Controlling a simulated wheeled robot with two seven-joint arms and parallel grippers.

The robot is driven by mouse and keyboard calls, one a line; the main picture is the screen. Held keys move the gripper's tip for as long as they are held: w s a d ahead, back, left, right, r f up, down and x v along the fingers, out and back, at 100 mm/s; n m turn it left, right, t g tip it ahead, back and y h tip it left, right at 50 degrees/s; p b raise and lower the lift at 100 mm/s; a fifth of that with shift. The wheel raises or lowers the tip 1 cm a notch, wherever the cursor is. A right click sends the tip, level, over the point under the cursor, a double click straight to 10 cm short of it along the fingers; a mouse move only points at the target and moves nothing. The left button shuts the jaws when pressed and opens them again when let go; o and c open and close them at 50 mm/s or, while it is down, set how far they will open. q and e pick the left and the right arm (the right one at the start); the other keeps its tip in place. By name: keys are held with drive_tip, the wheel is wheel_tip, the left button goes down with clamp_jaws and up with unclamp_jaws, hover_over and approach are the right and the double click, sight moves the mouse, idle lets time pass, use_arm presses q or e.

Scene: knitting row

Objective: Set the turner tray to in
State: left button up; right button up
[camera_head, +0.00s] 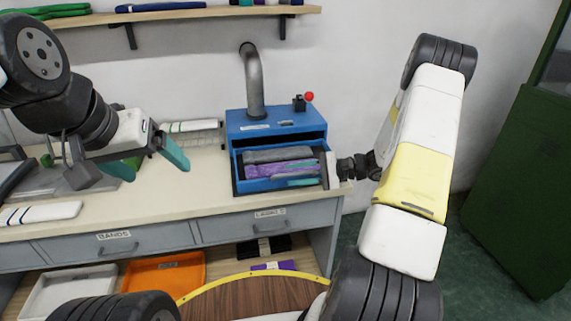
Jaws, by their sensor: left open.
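The turner is a blue box (262,124) with a grey pipe on top, at the right end of the bench. Its blue tray (262,184) is at the open front, with folded grey and purple cloth showing inside. How far the tray is pulled out is hard to tell. My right gripper (303,182) reaches in from the right at the tray's front right corner. One teal finger shows there; its jaw gap and any contact are unclear. My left gripper (150,164) is open and empty above the bench, left of the turner, teal fingers apart.
A red-knobbed lever (309,97) stands on the turner. A white rolled item (193,126) lies behind my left gripper. Below the bench (205,192) are labelled drawers (120,243) and an orange bin (165,272). A shelf (170,16) hangs above; a green cabinet (515,190) stands right.

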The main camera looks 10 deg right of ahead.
drive_tip(key=shift+a, duration=0.2)
clamp_jaws()
drive_tip(key=shift+w, duration=0.1)
idle(1.2)
